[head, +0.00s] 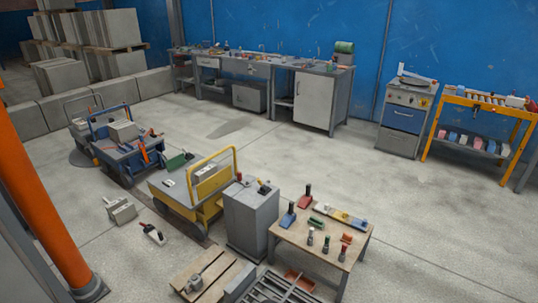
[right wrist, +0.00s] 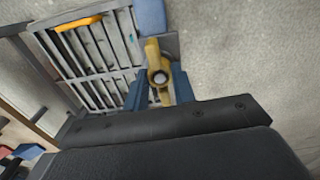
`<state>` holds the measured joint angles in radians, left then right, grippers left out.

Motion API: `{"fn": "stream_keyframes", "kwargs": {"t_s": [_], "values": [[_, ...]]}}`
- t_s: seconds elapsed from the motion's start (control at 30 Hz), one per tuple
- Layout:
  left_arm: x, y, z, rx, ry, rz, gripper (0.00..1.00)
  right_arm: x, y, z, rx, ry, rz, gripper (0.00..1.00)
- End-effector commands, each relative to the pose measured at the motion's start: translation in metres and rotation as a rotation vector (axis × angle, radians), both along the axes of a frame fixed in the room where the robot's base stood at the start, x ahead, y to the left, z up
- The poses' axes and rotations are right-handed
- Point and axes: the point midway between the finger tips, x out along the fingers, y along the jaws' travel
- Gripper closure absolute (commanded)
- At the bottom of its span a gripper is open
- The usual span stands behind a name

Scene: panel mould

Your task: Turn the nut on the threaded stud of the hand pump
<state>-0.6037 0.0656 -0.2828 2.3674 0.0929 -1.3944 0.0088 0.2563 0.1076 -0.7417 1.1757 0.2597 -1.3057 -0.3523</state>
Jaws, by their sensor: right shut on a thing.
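In the right wrist view, a brass-yellow nut (right wrist: 153,50) with a wing-like arm sits around a round grey stud end (right wrist: 160,77). My right gripper (right wrist: 159,82) has one blue finger on each side of the nut and is shut on it. The dark gripper body hides what lies below. The hand pump's body cannot be made out clearly in the wrist view. In the head view I cannot pick out the nut or stud, and neither gripper shows.
A grey barred rack (right wrist: 98,62) lies beside the nut, with an orange piece (right wrist: 78,23) on it. In the head view a small table (head: 290,240) bears several tools, next to a grey cabinet (head: 250,220). Open floor (head: 420,220) lies to the right.

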Motion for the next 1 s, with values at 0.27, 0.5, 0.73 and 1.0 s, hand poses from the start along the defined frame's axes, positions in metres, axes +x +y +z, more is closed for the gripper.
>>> {"fn": "stream_keyframes", "kwargs": {"t_s": [0.27, 0.5, 0.73, 1.0], "values": [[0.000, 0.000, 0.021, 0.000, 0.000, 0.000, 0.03, 0.000, -0.001, 0.003, -0.001, 0.001, -0.249, 1.00], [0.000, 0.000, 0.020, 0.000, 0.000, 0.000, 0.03, 0.000, -0.001, 0.001, -0.002, 0.000, -0.285, 1.00], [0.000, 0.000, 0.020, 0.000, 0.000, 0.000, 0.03, 0.000, -0.001, 0.001, -0.001, -0.001, -0.283, 0.49], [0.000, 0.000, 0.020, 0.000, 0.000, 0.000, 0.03, 0.000, 0.000, 0.001, 0.000, 0.000, -0.283, 0.49]]}}
